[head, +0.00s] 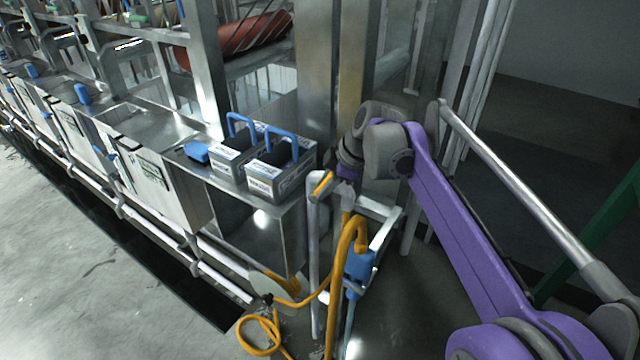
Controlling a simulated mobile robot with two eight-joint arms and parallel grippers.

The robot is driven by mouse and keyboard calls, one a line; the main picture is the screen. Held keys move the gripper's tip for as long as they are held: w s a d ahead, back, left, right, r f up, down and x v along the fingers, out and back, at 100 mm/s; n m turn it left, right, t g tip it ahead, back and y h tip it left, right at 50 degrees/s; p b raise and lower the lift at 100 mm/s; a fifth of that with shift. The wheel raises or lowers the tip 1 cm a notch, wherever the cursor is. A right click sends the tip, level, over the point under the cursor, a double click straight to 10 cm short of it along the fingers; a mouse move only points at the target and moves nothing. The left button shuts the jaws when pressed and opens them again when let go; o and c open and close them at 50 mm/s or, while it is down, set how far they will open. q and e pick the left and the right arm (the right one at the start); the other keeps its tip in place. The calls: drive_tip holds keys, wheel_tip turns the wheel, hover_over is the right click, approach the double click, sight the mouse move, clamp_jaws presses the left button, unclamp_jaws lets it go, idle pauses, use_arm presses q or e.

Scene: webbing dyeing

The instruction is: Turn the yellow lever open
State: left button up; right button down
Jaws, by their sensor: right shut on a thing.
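The yellow lever (322,184) is at the top of an upright pale pipe, just right of the metal counter's end. My right arm comes in from the right, and my right gripper (338,176) is at the lever, shut on it. The gripper's dark wrist covers part of the lever and the fingertips are hard to make out. The lever looks tilted, and its exact angle is unclear. My left gripper is out of view.
Two grey boxes with blue handles (281,173) stand on the metal counter (230,202) left of the lever. A yellow hose (347,240) hangs by a blue spray fitting (359,268) and coils on the floor. A steel post (317,70) rises behind. Open floor is at the left.

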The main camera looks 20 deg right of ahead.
drive_tip(key=t+y, duration=0.1)
drive_tip(key=s+d+f+t+y, duration=0.1)
drive_tip(key=t, duration=0.1)
drive_tip(key=f+t+y, duration=0.1)
drive_tip(key=t+y, duration=0.1)
drive_tip(key=shift+s+d+f+b, duration=0.2)
drive_tip(key=shift+s+d+b, duration=0.05)
drive_tip(key=shift+s+b, duration=0.15)
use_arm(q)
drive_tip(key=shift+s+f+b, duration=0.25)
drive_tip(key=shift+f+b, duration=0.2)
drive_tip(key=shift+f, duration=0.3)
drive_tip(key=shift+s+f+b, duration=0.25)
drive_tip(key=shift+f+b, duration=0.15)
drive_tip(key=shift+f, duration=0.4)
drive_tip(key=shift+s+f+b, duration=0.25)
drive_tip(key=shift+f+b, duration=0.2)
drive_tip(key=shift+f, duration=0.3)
use_arm(e)
drive_tip(key=shift+s+d+f+t+y, duration=0.15)
drive_tip(key=shift+f+t+y, duration=0.45)
drive_tip(key=shift+t+y, duration=0.4)
drive_tip(key=shift+s+f+t+y, duration=0.1)
drive_tip(key=shift+f+t+y, duration=0.55)
drive_tip(key=shift+t, duration=0.65)
drive_tip(key=c, duration=0.7)
unclamp_jaws()
